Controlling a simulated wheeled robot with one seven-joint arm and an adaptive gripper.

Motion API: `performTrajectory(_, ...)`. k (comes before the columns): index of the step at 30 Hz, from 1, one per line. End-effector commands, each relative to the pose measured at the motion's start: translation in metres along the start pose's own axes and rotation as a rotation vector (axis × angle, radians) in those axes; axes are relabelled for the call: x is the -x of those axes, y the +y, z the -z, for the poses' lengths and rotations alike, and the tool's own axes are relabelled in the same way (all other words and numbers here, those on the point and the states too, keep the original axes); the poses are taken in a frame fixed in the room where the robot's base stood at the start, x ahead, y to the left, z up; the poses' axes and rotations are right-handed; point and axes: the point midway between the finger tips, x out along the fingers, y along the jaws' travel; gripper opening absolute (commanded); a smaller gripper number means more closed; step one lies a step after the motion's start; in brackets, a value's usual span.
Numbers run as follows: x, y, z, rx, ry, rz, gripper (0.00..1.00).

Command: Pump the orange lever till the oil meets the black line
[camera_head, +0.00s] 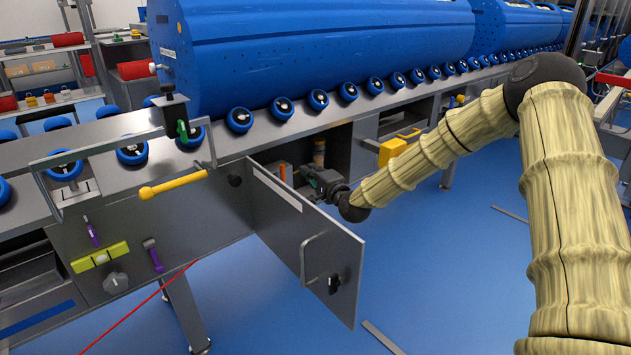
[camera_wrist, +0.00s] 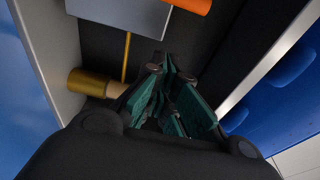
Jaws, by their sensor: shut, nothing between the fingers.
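My gripper (camera_head: 308,176) reaches into the open cabinet below the conveyor. In the wrist view its teal-padded fingers (camera_wrist: 170,62) are shut and empty. An orange bar (camera_wrist: 188,5), which looks like the lever, shows at the top edge of the wrist view beside a grey box (camera_wrist: 119,22), apart from the fingertips. In the head view the orange piece (camera_head: 283,172) stands just left of my gripper. A brass-coloured cylinder (camera_wrist: 88,83) lies left of the fingers in the wrist view; an amber cylinder (camera_head: 319,150) shows behind the gripper. I cannot make out the oil level or black line.
The cabinet door (camera_head: 305,230) hangs open in front, left of and below my forearm. A yellow-handled bar (camera_head: 172,186) sticks out at the left. Blue rollers (camera_head: 240,119) carry a large blue tub (camera_head: 320,50) above.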

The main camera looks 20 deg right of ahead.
Motion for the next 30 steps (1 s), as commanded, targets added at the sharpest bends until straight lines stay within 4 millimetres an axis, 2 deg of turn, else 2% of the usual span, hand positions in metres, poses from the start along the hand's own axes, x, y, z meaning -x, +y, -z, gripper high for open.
performTrajectory(10, -0.036, 0.002, -0.002, 0.000, -0.001, 0.000, 0.00)
performTrajectory(21, -0.024, 0.001, -0.033, -0.001, -0.001, 0.000, 0.00)
performTrajectory(30, -0.021, 0.000, -0.038, -0.001, 0.000, 0.000, 0.00)
